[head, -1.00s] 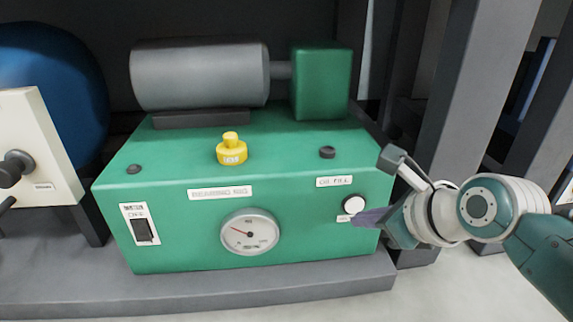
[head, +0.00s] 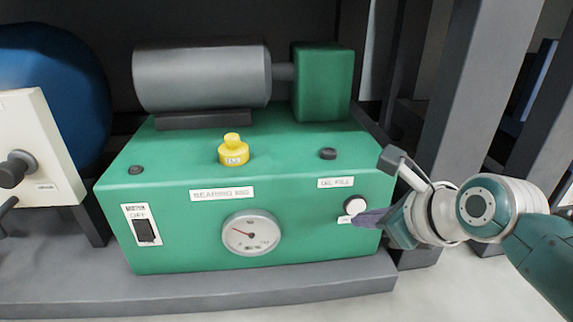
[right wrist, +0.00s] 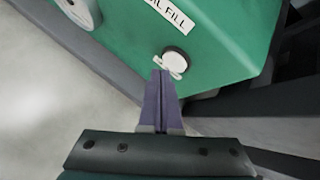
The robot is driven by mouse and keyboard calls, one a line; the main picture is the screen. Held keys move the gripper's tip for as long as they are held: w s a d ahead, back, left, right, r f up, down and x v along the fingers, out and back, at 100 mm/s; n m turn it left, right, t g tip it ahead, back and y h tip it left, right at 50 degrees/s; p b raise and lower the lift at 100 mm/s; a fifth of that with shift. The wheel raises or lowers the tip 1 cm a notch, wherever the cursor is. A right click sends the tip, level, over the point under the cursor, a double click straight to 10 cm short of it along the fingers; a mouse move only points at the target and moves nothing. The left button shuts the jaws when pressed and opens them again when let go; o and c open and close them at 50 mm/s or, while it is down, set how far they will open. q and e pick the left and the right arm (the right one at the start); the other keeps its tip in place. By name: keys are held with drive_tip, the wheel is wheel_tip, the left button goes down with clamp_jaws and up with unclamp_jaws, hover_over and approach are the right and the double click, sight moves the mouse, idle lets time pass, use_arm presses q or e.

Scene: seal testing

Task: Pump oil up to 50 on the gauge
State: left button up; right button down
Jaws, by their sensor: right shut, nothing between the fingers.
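The round gauge (head: 250,232) is on the front of the green bearing rig (head: 185,240); its red needle points to the upper left. The figures on its dial are too small to read. A white round button (head: 355,205) is on the front panel below the OIL FILL label (head: 337,182). My right gripper (head: 358,217) is shut and empty, its purple fingertips just below the button. In the right wrist view the button (right wrist: 176,59) is just beyond the closed fingertips (right wrist: 163,76); contact cannot be told. My left gripper is not in view.
A black switch (head: 145,231) labelled OFF is at the panel's left. A yellow cap (head: 233,150) and a black plug (head: 328,154) are on the rig's top, in front of a grey motor cylinder (head: 200,78). A grey post (head: 465,120) stands behind my right arm.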

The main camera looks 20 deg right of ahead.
drive_tip(key=shift+w, duration=0.3)
drive_tip(key=shift+w+d, duration=0.15)
drive_tip(key=shift+w, duration=0.2)
idle(0.6)
idle(0.3)
drive_tip(key=shift+s+a+p, duration=0.25)
drive_tip(key=shift+s+p, duration=0.5)
drive_tip(key=shift+p, duration=0.25)
